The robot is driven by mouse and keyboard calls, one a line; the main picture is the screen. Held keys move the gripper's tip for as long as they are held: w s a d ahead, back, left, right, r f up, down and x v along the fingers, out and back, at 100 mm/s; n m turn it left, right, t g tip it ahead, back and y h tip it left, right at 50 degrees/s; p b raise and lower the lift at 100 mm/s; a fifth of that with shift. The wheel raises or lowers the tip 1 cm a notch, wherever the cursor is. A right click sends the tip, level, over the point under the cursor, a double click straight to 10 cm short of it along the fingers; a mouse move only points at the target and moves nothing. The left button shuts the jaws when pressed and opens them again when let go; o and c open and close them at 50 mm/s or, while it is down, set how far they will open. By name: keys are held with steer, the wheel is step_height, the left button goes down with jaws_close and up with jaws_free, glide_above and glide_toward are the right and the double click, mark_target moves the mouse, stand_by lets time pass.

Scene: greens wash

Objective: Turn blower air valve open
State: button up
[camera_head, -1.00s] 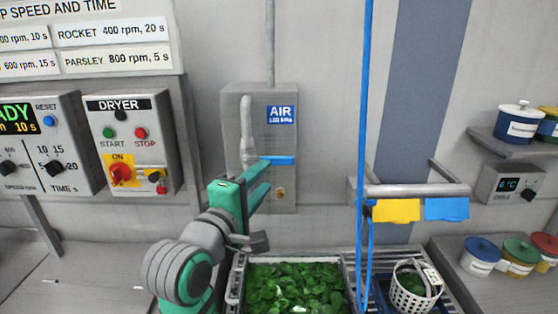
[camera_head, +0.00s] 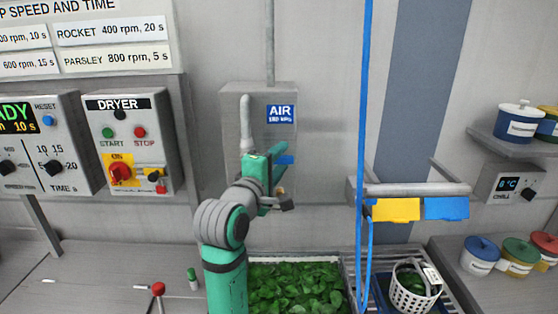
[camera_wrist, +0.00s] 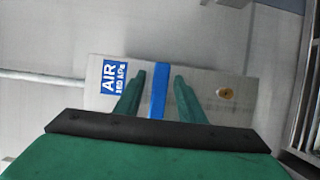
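The air valve's blue lever (camera_head: 286,160) is on the grey AIR panel (camera_head: 232,100) on the wall, partly hidden behind my gripper (camera_head: 278,160) in the head view. In the wrist view the blue lever (camera_wrist: 160,88) runs between the two green fingers of my gripper (camera_wrist: 160,82). The fingers are apart, with a gap visible on each side of the lever. The AIR label (camera_head: 281,113) is right of the grey pipe (camera_head: 246,118). In the earlier head view the lever lay horizontal, pointing right from the pipe.
The dryer box (camera_head: 130,140) with its knobs is on the wall at left. A blue hose (camera_head: 363,150) hangs right of the panel, near a rail (camera_head: 415,189) with yellow and blue tags. A crate of greens (camera_head: 345,270) and a white basket (camera_head: 412,290) are below.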

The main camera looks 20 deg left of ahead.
jaws_close()
steer(key=shift+a, duration=0.1)
